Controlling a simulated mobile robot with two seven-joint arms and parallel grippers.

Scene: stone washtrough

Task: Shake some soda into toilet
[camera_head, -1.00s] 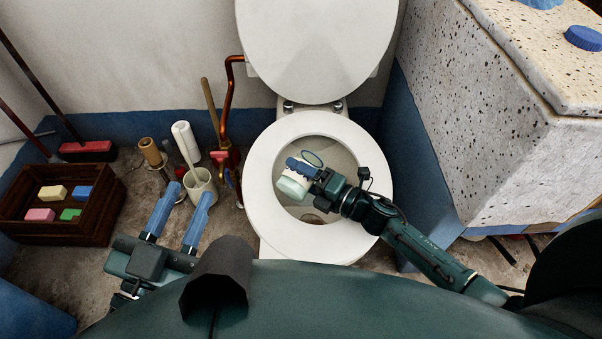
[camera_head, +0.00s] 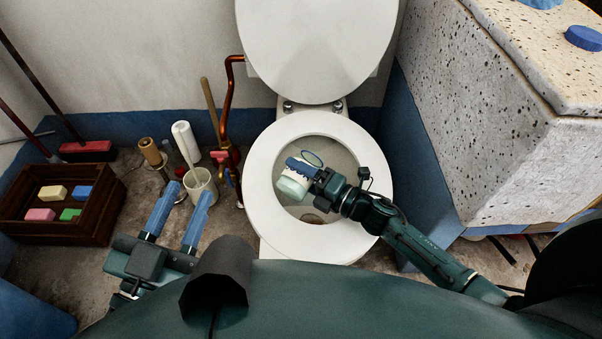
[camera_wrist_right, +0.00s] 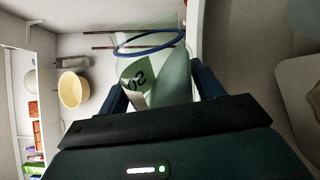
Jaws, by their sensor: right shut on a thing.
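The toilet (camera_head: 262,215) stands in the middle of the head view with its lid (camera_head: 318,45) raised and its bowl open. My right gripper (camera_head: 308,170) is over the bowl and shut on a white and pale green soda container (camera_head: 292,186). The container is tilted. In the right wrist view the soda container (camera_wrist_right: 165,80) sits between the blue fingers, with part of its lettering showing. A thin blue ring (camera_wrist_right: 148,42) stands beyond it. My left gripper (camera_head: 181,218) is open and empty, left of the toilet. I cannot see any soda falling.
A toilet brush holder (camera_head: 199,190), a white roll (camera_head: 186,142) and red-brown pipes (camera_head: 228,110) are left of the toilet. A wooden crate (camera_head: 62,232) holds several coloured sponges. A speckled stone washtrough (camera_head: 480,130) stands close on the right.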

